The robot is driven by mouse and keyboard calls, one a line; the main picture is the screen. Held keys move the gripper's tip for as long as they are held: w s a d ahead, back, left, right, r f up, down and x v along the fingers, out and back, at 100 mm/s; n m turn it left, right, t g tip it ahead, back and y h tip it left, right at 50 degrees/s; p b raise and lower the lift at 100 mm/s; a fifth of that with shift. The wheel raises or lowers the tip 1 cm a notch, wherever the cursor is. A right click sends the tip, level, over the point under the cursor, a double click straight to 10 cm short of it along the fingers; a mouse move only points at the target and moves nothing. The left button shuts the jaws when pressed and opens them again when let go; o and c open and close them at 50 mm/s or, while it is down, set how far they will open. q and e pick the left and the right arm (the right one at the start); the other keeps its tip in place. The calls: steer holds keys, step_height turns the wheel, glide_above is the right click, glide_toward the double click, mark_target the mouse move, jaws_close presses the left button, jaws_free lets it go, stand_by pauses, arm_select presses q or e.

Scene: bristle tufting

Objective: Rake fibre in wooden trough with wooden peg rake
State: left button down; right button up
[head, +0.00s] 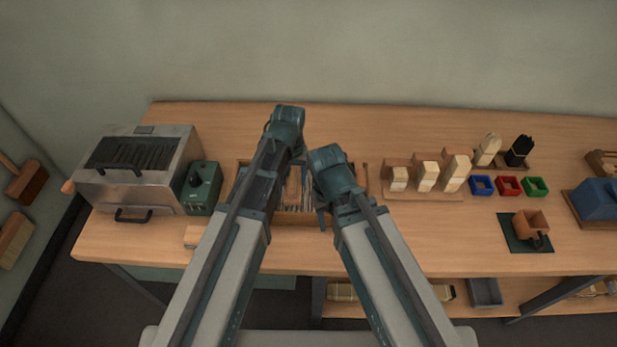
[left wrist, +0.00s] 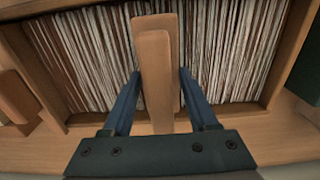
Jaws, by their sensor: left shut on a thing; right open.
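The wooden trough (head: 293,219) stands on the bench, partly hidden behind my arms. In the left wrist view its wooden wall (left wrist: 285,62) frames a bed of white and brown fibre (left wrist: 240,45). My left gripper (left wrist: 158,74) is shut on the wooden peg rake (left wrist: 155,85), its handle between the blue fingers, over the fibre. The rake's pegs are hidden, so I cannot tell whether they touch the fibre. My right gripper (head: 321,212) is open at the trough's right part, mostly hidden by its own wrist; nothing shows in it.
A metal machine (head: 150,180) and green control box (head: 202,187) stand left of the trough. On the right are a wooden stand with pale blocks (head: 426,176), blue (head: 481,185), red and green trays, and a brown cup (head: 530,225) on a dark mat.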

arm_select(q)
steer(key=a, duration=0.7)
steer(key=shift+w+a, duration=0.1)
steer(key=shift+w+a, duration=0.15)
steer(key=shift+a, duration=3.5)
steer(key=shift+d, duration=0.1)
steer(key=shift+d, duration=1.7)
steer(key=shift+a, duration=1.85)
